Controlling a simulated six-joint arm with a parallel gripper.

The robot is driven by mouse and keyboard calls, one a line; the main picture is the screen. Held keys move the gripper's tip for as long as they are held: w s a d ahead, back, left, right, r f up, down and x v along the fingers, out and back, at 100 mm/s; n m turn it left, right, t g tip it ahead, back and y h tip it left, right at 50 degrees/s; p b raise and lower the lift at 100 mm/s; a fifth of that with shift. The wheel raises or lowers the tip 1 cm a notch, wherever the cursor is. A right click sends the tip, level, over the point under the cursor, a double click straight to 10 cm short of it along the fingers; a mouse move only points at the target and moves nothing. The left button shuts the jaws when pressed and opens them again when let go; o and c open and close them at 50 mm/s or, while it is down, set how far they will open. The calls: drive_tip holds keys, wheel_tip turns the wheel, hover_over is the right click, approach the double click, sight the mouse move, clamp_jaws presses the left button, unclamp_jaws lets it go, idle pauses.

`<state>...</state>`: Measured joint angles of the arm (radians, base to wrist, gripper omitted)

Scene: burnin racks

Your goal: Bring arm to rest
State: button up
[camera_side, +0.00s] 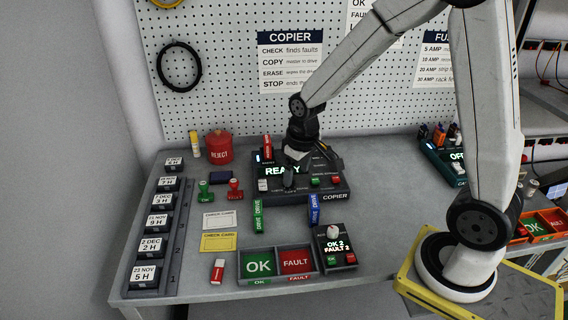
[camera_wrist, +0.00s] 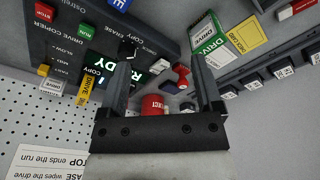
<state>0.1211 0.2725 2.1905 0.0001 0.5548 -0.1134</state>
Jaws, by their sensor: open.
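My arm reaches in from the right in the side view. My gripper (camera_side: 311,172) hangs over the copier (camera_side: 335,196), a dark box with a lit READY display (camera_side: 283,170) and coloured buttons. In the wrist view my gripper (camera_wrist: 162,58) has its two fingers spread apart, with nothing held between them. Whether the fingers touch the copier cannot be told.
A red REJECT bin (camera_side: 219,148) and stamps stand left of the copier. An OK/FAULT tray (camera_side: 277,277), a counter box (camera_side: 335,260) and check cards (camera_side: 218,242) lie in front. A rack of dated drives (camera_side: 156,222) lines the left edge. A pegboard (camera_side: 225,60) stands behind.

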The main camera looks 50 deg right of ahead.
drive_tip(key=s+a+t, duration=0.1)
drive_tip(key=s+a, duration=0.3)
drive_tip(key=s, duration=0.5)
drive_tip(key=shift+a, duration=0.25)
